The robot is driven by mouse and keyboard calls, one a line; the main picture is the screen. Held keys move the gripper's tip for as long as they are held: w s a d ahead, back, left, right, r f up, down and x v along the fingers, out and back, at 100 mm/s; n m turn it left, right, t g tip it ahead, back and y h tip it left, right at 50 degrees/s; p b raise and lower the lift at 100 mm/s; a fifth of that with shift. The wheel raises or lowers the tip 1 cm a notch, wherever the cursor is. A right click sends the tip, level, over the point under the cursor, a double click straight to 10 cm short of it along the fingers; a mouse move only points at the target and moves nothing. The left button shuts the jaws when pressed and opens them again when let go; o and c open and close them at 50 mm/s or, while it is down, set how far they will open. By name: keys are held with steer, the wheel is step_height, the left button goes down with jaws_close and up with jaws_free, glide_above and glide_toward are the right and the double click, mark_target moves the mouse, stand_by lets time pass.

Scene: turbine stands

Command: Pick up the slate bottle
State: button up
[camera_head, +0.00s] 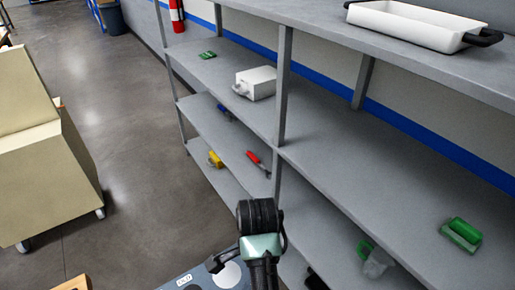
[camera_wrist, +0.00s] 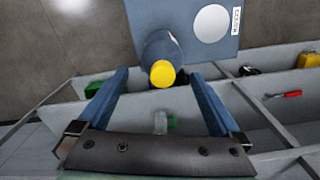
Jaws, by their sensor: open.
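The slate bottle (camera_wrist: 158,46) with a yellow cap (camera_wrist: 162,74) is in the wrist view, its cap end toward the camera. It appears in front of a blue-grey panel (camera_wrist: 184,14) with a white disc and a label. My gripper (camera_wrist: 160,76) is open, with one blue finger on each side of the cap in the picture. Clear gaps show between the cap and both fingers. I cannot tell how far the bottle lies beyond the fingertips. I cannot make out the bottle in the head view.
A grey shelf unit (camera_head: 330,140) fills the right. It holds a white tray (camera_head: 415,24), a white box (camera_head: 256,83), a green brush-like item (camera_head: 461,235), a yellow item (camera_head: 215,159) and a red-handled tool (camera_head: 256,161). A beige cart (camera_head: 40,150) stands left; floor between is clear.

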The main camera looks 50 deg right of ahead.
steer(key=f+p, duration=0.3)
steer(key=f, duration=0.5)
steer(key=shift+d+f, duration=0.15)
steer(key=shift+d, duration=0.05)
steer(key=shift+w, duration=0.1)
jaws_close()
